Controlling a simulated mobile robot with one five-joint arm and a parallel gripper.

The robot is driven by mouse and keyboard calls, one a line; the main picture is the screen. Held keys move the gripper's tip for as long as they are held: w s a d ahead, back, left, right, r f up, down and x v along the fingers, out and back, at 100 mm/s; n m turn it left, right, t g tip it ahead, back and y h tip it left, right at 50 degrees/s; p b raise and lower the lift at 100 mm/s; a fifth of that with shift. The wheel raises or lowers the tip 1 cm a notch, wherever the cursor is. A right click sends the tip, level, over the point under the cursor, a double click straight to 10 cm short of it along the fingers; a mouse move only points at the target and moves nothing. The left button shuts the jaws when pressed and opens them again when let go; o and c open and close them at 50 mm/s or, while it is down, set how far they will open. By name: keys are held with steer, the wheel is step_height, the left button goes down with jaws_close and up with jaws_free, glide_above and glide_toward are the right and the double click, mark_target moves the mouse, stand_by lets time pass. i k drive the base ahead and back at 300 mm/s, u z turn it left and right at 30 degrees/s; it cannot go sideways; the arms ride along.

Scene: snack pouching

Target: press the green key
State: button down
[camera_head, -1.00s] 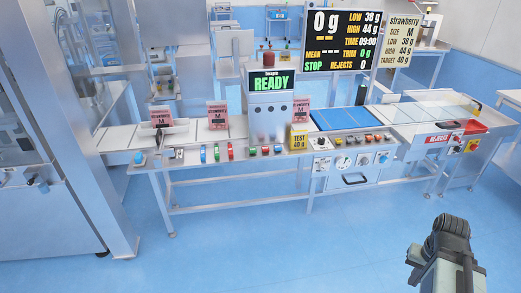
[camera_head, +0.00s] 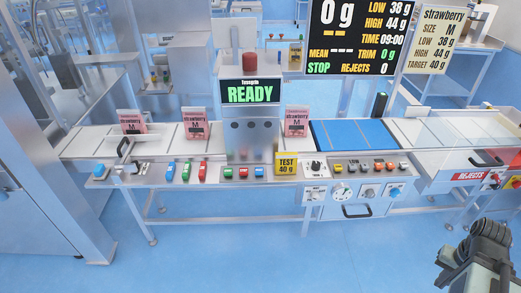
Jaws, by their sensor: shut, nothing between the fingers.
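A green key (camera_head: 228,172) sits on the front ledge of the metal bench, below the READY display, at the left end of a row with a red key (camera_head: 243,172) and a blue key (camera_head: 259,172). A second green piece, a taller upright one (camera_head: 186,171), stands further left between a blue one and a red one. Part of my arm shows at the lower right, well apart from the keys. My gripper's fingers do not show.
The READY display (camera_head: 250,92) has a red dome on top. A yellow TEST 40 g block (camera_head: 287,163) stands right of the keys. Strawberry pouches (camera_head: 195,124) stand along the bench. A blue belt (camera_head: 352,134) lies right. The floor in front is clear.

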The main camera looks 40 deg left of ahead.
mark_target(228, 171)
steer(key=i, duration=1.3)
steer(key=u, duration=4.25)
steer(key=i, duration=1)
steer(key=u, duration=0.05)
